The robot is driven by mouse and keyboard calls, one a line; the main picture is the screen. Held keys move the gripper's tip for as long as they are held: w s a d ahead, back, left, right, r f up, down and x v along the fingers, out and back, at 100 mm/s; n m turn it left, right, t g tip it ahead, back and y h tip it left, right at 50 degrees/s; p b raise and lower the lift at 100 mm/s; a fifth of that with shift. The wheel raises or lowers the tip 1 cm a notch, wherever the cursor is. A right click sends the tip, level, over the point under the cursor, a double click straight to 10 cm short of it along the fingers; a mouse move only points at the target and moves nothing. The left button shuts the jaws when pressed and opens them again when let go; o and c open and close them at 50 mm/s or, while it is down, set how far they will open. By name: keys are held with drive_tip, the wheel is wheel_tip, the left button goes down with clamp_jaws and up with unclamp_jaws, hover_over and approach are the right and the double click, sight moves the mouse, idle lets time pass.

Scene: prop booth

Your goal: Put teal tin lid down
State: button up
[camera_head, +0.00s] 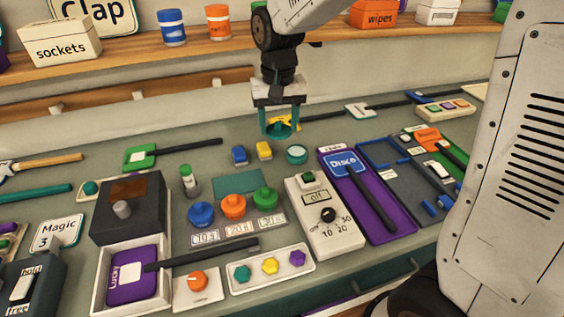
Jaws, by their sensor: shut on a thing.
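My gripper (281,121) hangs over the back part of the grey-green counter, pointing down. It is shut on the teal tin lid (279,130), a small round teal piece at its fingertips. The lid seems to be just above the counter, but I cannot tell its exact height. A small round teal tin (296,154) stands on the counter just in front and to the right of the lid, apart from it. The tin shows a pale round top. The fingers hide part of the lid.
Blue (239,155) and yellow blocks (264,150) stand left of the tin. A yellow-headed paddle (313,119) lies behind the gripper. A flat teal mat (237,183) lies in front. A purple tray (378,213) and a white timer box (323,228) are to the right.

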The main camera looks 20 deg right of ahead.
sight(275, 136)
drive_tip(key=shift+s+a+f+m, duration=0.4)
drive_tip(key=shift+s+a+f, duration=0.3)
drive_tip(key=shift+s+f, duration=0.25)
wheel_tip(275, 136, down, 5)
drive_tip(key=shift+f, duration=2.1)
drive_tip(key=shift+f, duration=0.6)
drive_tip(key=o, duration=1)
drive_tip(key=shift+c, duration=0.2)
wheel_tip(275, 136, up, 13)
drive_tip(key=shift+r, duration=0.2)
